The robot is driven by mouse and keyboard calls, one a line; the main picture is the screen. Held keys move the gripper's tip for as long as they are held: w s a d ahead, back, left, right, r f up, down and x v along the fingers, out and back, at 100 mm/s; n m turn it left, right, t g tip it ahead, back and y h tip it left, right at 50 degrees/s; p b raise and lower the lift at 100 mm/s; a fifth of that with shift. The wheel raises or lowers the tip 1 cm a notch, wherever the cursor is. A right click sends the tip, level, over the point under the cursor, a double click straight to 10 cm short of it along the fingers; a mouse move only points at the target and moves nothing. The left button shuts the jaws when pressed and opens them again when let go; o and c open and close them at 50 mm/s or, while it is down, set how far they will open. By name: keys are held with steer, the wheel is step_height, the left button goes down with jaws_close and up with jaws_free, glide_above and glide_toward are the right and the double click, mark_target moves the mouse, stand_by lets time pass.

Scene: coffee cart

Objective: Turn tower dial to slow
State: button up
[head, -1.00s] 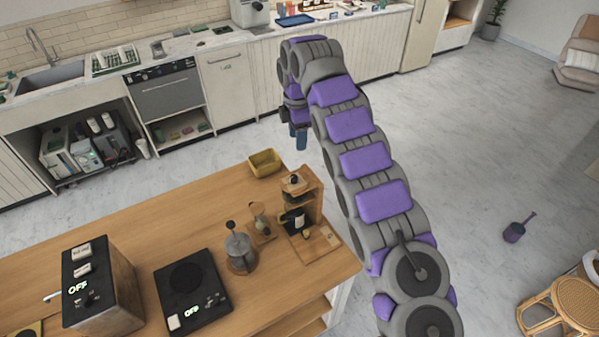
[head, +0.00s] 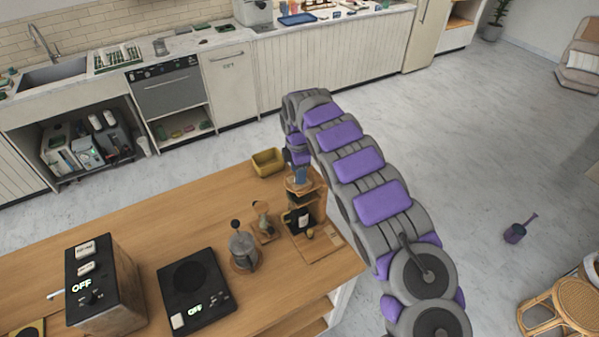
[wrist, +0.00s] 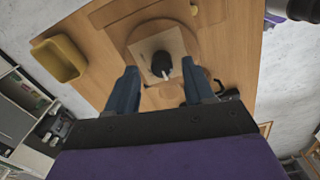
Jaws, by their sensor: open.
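The wooden drip tower (head: 306,215) stands at the right end of the wooden table. Its dial (wrist: 162,64), a dark knob with a light pointer on a pale square plate, shows in the wrist view. Any lettering around the dial is too small to read. My gripper (wrist: 163,85) is open, with its two blue fingers apart and pointing down over the tower top. The dial appears between and just beyond the fingertips, with nothing held. In the head view my gripper (head: 300,177) hides the tower's top.
A yellow bin (head: 267,162) is on the table behind the tower. A French press (head: 242,248) and a small glass dripper (head: 263,222) stand left of it. A scale (head: 192,292) and a black-fronted box (head: 97,285), both showing OFF, are farther left.

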steer(key=shift+a+f, duration=0.45)
steer(key=shift+f, duration=0.2)
steer(key=shift+d, duration=0.65)
steer(key=shift+d+r, duration=0.1)
steer(key=shift+d, duration=0.25)
steer(key=shift+c, duration=1.3)
steer(key=shift+a, duration=0.15)
steer(key=c, duration=0.3)
steer(key=shift+s+a, duration=0.1)
steer(key=shift+a, duration=0.25)
steer(key=shift+c, duration=1.4)
jaws_close()
